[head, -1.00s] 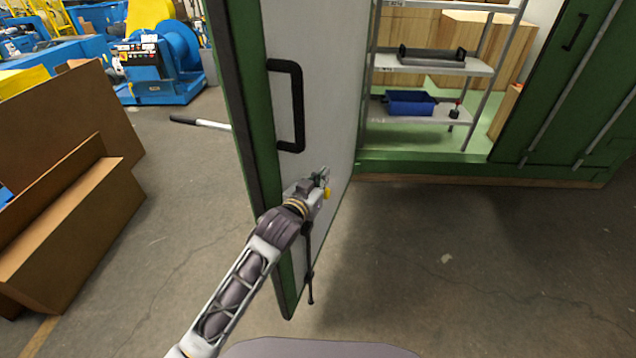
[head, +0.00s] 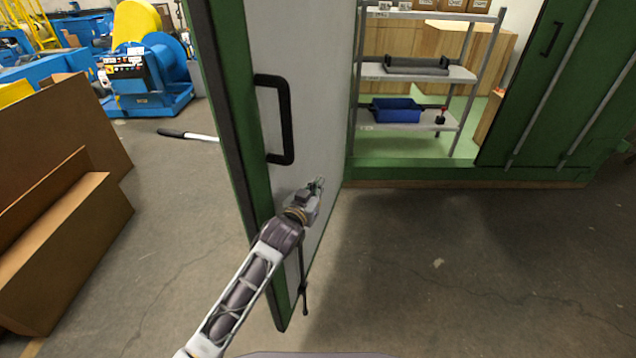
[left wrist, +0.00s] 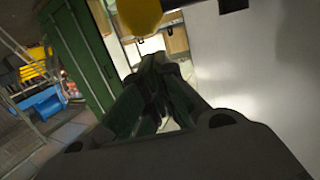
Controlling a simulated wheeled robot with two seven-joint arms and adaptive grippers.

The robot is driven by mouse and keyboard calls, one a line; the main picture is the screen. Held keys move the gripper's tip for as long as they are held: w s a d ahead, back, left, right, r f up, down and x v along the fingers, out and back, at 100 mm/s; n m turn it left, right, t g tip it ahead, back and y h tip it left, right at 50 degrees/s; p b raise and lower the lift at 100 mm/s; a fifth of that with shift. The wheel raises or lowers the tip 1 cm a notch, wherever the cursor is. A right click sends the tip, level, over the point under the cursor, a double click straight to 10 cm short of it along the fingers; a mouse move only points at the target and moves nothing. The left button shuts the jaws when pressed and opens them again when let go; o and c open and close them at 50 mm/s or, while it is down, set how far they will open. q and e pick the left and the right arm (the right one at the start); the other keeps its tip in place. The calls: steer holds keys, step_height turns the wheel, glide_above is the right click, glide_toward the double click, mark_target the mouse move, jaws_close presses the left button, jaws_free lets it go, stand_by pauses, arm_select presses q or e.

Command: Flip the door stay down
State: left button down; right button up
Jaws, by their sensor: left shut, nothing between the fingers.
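The green-framed door (head: 229,130) stands open with its white inner face to the right and a black handle (head: 287,118). A thin dark rod, which looks like the door stay (head: 303,285), hangs near upright at the door's lower part, its foot near the floor. Its upper end is hidden behind my arm. My left gripper (head: 318,185) is shut and empty, close to the white face below the handle; I cannot tell whether it touches. In the left wrist view its fingers (left wrist: 155,68) are together, with a rounded yellow piece (left wrist: 138,14) at the top edge. My right gripper is out of view.
Beyond the doorway a grey shelf rack (head: 415,72) holds a blue bin (head: 397,110). A green sill (head: 440,172) crosses the opening. Brown boxes (head: 60,235) stand at the left. The floor right of the door is clear.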

arm_select(q)
steer(key=shift+s+a+f, duration=0.15)
steer(key=shift+s+f, duration=0.2)
steer(key=shift+f, duration=0.45)
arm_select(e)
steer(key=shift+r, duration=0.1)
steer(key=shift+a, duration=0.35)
arm_select(q)
steer(key=shift+f, duration=0.15)
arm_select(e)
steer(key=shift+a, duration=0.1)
arm_select(q)
steer(key=shift+f+b, duration=0.3)
steer(key=shift+f, duration=0.35)
step_height(320, 180, down, 7)
steer(key=b, duration=0.2)
steer(key=shift+b, duration=0.4)
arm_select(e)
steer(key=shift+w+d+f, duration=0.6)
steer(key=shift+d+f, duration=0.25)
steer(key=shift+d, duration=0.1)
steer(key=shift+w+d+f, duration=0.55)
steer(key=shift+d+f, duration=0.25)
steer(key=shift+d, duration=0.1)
arm_select(q)
steer(key=shift+f, duration=0.1)
